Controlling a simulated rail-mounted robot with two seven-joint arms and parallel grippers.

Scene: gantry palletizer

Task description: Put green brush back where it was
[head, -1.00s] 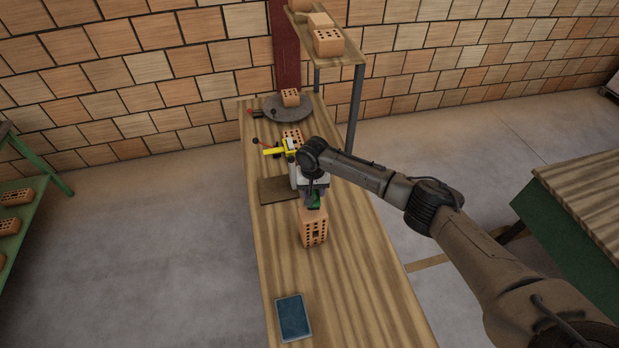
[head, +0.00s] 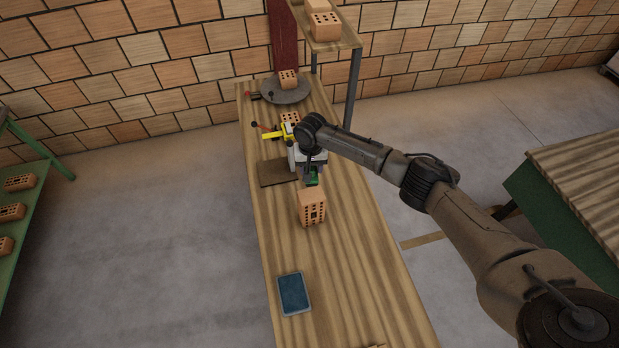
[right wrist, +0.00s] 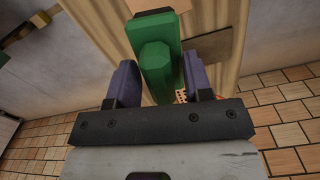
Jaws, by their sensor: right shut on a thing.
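The green brush (head: 314,178) is held in my right gripper (head: 311,174) over the long wooden bench, just behind an upright orange brick (head: 312,207) in the head view. In the right wrist view the brush (right wrist: 155,62) sits between the two purple fingers of the right gripper (right wrist: 158,78), which is shut on it. The brush's far end reaches the top of that view, close to an orange surface. I cannot tell whether the brush touches the brick. My left gripper is not in view.
On the bench (head: 345,270) lie a brown mat (head: 278,173), a yellow tool (head: 274,135), a blue tablet (head: 294,294) and a round turntable (head: 285,91) with a brick on it. A post and shelf stand at the far right end.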

